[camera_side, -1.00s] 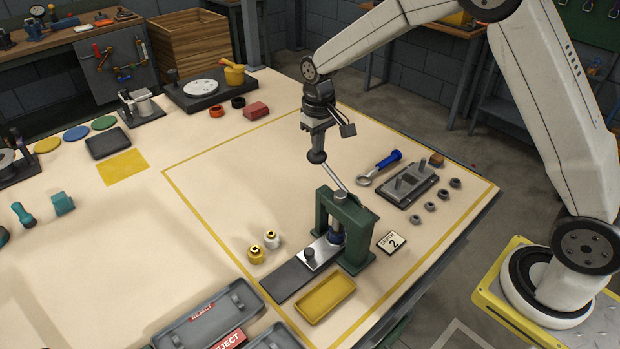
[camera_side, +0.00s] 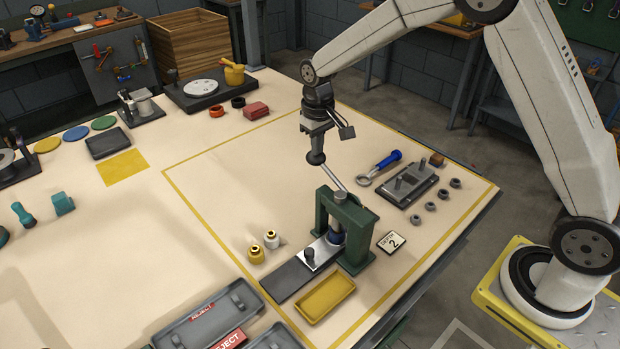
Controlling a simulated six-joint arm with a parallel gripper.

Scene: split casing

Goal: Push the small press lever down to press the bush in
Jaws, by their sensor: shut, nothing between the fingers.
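The small press (camera_side: 361,226) is a green frame standing on the table. Its lever (camera_side: 334,177) is a thin metal rod that slopes up and left from the top of the frame to a dark round knob (camera_side: 316,158). My gripper (camera_side: 315,146) points down with its fingers shut, right above the knob and seemingly touching it. Under the frame, a dark blue part (camera_side: 337,237) sits below the metal ram, above a silver slide plate (camera_side: 320,252). The bush itself is too small to tell apart there.
A yellow tray (camera_side: 327,316) and a card marked 2 (camera_side: 391,243) lie by the press. Two small bottle-like parts (camera_side: 257,255) stand to its left. A blue-handled tool (camera_side: 388,160), a dark fixture (camera_side: 410,185) and several nuts lie to the right.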

